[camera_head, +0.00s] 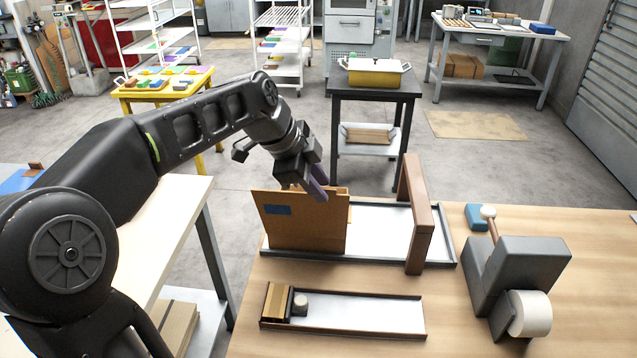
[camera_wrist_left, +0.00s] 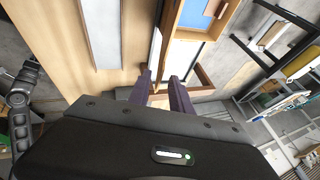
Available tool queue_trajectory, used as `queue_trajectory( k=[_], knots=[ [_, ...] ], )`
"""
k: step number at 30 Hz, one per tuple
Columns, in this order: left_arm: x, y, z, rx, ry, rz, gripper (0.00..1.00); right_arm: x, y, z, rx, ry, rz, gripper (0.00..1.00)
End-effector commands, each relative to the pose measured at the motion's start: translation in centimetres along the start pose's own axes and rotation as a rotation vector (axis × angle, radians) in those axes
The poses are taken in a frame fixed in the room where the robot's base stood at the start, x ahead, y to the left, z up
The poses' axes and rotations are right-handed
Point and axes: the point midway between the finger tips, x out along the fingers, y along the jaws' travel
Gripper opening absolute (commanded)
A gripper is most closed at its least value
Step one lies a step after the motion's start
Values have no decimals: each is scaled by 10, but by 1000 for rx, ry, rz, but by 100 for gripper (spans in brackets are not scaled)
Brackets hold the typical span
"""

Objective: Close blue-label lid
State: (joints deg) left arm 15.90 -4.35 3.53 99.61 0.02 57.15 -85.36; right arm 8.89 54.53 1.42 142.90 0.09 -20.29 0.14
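A brown cardboard-like panel with a blue label (camera_head: 277,210) stands upright at the left end of a large, dark-rimmed tray (camera_head: 380,225) in the head view. I cannot tell how the panel joins the box parts behind it. My left gripper (camera_head: 316,184) is at the panel's upper right edge, fingers pointing down. In the left wrist view the two purple fingers (camera_wrist_left: 162,92) are apart with a gap between them. A brown-edged part with a blue patch (camera_wrist_left: 197,13) lies beyond them. Contact with the panel is unclear. My right gripper is out of view.
A brown upright board (camera_head: 415,215) crosses the tray's right part. A smaller tray (camera_head: 360,314) with a box and a grey cylinder lies in front. A grey tape dispenser (camera_head: 515,275) stands at right. Bare wood lies between the trays and the dispenser.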

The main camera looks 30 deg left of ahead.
Motion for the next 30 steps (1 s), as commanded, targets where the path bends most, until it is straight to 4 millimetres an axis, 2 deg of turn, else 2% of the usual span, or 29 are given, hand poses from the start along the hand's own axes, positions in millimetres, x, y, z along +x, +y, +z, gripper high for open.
queue_trajectory(
  k=[2, 10, 30],
  knots=[
    [0, 0, 0, 0, 0, 0, 22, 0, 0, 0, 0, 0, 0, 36],
    [0, 0, 0, 0, 0, 0, 0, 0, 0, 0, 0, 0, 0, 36],
    [0, 0, 0, 0, 0, 0, 0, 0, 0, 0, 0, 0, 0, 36]
  ],
)
